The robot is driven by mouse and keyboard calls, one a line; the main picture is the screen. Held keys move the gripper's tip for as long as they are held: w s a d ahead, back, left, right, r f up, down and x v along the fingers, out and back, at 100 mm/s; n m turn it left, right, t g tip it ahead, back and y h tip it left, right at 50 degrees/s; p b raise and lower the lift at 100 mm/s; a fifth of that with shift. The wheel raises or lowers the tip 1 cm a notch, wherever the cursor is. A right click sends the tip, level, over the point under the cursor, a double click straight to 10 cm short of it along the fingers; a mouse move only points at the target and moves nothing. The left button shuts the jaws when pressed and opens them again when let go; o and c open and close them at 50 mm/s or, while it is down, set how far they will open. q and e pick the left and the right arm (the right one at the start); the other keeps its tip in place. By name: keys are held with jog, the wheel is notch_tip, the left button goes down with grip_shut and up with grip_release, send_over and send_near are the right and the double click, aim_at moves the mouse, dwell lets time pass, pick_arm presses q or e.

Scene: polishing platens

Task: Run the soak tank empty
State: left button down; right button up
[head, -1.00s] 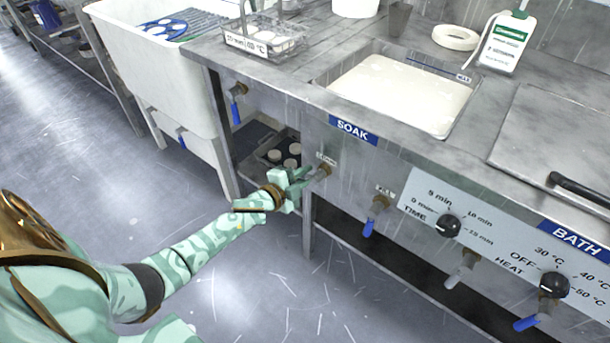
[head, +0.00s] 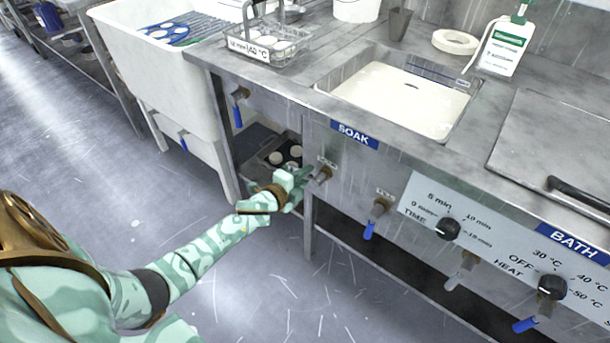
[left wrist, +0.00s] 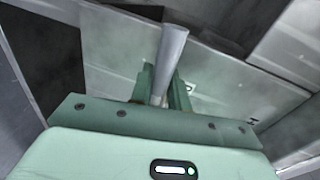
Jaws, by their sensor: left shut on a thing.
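The soak tank (head: 333,74) is a sunken steel basin in the counter above the blue SOAK label (head: 354,135). Pale milky liquid (head: 400,95) stands in it below the rim, with the far wall bare above it. A brass-coloured valve (head: 323,174) sticks out of the front panel below the tank; its small label is too blurred to read. My left gripper (head: 304,180) is at this valve, shut on its lever. In the left wrist view the grey lever (left wrist: 171,55) runs between the two green fingers. My right gripper is out of view.
Another valve with a blue lever (head: 369,229) is to the right, then a BATH panel with knobs (head: 448,228). A white sink (head: 150,75) is at left. Floor is clear.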

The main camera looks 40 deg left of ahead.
pick_arm(q)
jog(key=shift+f, duration=0.1)
jog(key=c, duration=1.4)
grip_release()
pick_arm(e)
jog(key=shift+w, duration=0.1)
